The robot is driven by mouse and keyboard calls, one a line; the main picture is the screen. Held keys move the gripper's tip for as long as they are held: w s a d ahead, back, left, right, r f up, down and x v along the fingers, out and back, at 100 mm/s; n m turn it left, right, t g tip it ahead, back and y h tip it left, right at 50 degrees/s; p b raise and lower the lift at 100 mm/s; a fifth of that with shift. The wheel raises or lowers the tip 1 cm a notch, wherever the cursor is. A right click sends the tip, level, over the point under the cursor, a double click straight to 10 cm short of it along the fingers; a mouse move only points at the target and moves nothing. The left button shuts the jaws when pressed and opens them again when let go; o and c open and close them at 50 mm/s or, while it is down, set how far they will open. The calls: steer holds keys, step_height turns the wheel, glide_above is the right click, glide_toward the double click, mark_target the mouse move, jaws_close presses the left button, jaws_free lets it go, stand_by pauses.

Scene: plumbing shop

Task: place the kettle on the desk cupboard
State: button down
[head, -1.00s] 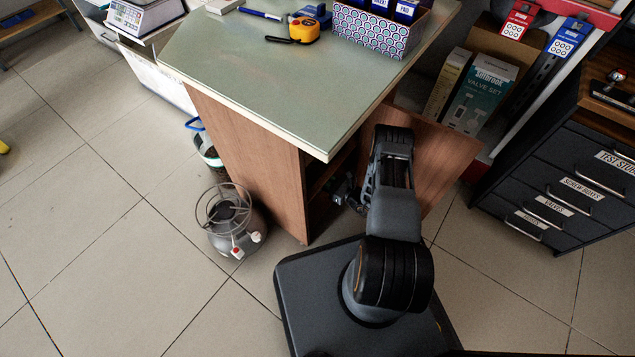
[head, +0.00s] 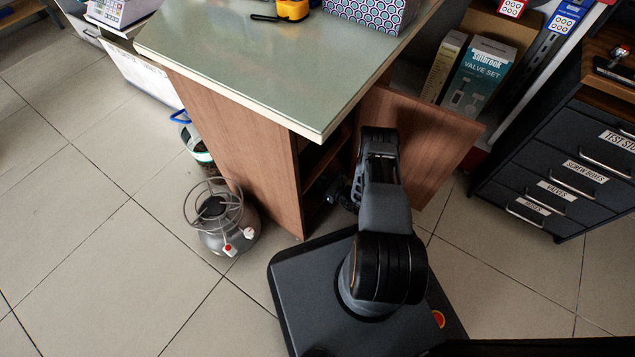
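The desk cupboard (head: 235,145) is a brown wooden body under a green-grey desktop (head: 270,65). Its brown door (head: 425,145) stands open to the right, and the inside is dark, with a shelf edge showing. My gripper (head: 338,192) is small and dark at the cupboard's opening, low down and mostly hidden by my arm. I cannot tell whether its fingers are open or shut, or whether they hold anything. A small dark teal patch shows beside it, too unclear to name. I cannot make out a kettle for certain.
A dark drawer cabinet (head: 560,165) stands at right. Valve set boxes (head: 480,75) are behind the door. The tiled floor at left is clear.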

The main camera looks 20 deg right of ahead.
steer(key=shift+w+a+f, duration=0.15)
steer(key=c, duration=1.1)
jaws_free()
steer(key=shift+f, duration=0.1)
